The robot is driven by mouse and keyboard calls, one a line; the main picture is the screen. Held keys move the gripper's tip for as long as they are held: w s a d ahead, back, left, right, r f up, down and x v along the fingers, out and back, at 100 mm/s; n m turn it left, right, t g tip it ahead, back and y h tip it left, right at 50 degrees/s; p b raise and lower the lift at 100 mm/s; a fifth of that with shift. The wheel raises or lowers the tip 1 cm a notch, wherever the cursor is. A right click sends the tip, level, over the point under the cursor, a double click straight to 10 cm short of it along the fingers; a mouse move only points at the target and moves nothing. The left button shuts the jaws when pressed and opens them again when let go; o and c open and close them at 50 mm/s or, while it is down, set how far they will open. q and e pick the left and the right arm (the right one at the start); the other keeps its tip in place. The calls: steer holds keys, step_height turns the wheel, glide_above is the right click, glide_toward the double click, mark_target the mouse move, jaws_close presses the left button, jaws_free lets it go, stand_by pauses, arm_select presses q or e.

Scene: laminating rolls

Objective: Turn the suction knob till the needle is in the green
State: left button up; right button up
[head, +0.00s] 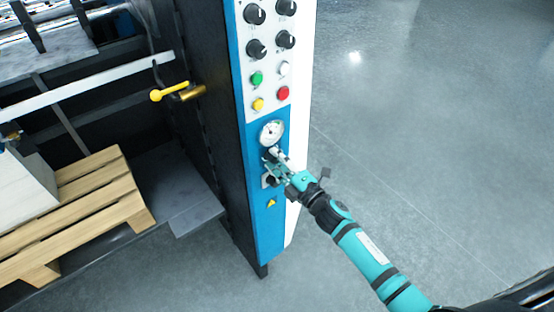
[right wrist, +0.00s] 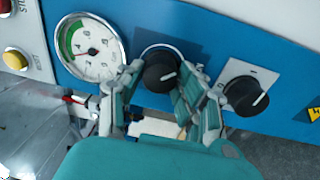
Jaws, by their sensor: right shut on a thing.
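The suction gauge (head: 271,132) is a round white dial on the blue lower part of the machine's control column. In the right wrist view the gauge (right wrist: 92,47) has a green band on one side of its scale; a small red mark shows near its middle, but the needle's exact reading is too small to tell. Below it in the head view, my right gripper (head: 275,163) is at the panel. In the right wrist view its fingers (right wrist: 160,88) are shut on a black knob (right wrist: 159,72) with a white line. My left gripper is not in view.
A second black knob (right wrist: 246,95) on a white plate sits close beside the gripper. Above are coloured buttons (head: 257,79) and several black knobs (head: 255,14). A yellow-handled valve (head: 170,92) and a wooden pallet (head: 90,205) are at left. The floor (head: 430,130) at right is clear.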

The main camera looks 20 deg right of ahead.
steer(key=shift+m+p, duration=0.35)
steer(key=shift+m, duration=2.05)
steer(key=shift+f, duration=0.1)
steer(key=o, duration=1.2)
steer(key=shift+c, duration=0.2)
steer(key=shift+s, duration=0.1)
steer(key=r+v, duration=0.1)
steer(key=v, duration=1.1)
steer(key=shift+f, duration=0.35)
steer(key=shift+a, duration=0.1)
